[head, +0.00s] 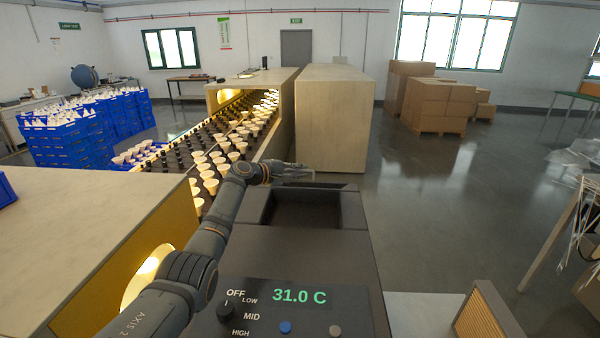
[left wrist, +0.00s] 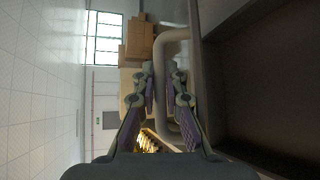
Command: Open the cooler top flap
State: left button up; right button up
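The cooler is a dark box with a control panel (head: 290,305) at its near end. Farther back, its top has a dark recess (head: 305,212) with a raised rim; I cannot tell how its flap stands. My left gripper (head: 300,172) is at the far end of this recess. In the left wrist view a pale looped handle (left wrist: 174,36) runs beside the dark recess (left wrist: 265,95). The fingertips of my left gripper (left wrist: 163,75) straddle the handle's bar closely; whether they press on it is unclear. My right gripper is not in view.
A conveyor with rows of bulbs (head: 225,150) runs left of the cooler, beside a beige housing (head: 90,230). A beige cabinet (head: 335,120) stands behind. Blue crates (head: 60,145) are at left, cardboard boxes (head: 438,100) at back right. The floor right of the cooler is mostly clear.

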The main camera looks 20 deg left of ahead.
pick_arm(q)
jog(key=shift+o, duration=0.8)
jog(key=shift+w+a+r, duration=0.1)
jog(key=shift+w+r, duration=0.05)
jog(key=shift+r, duration=0.35)
jog(key=shift+f, duration=0.15)
jog(key=shift+f, duration=0.1)
jog(key=shift+s+a, duration=0.4)
jog(key=shift+s, duration=0.2)
jog(key=v, duration=1)
jog(key=shift+s, duration=0.35)
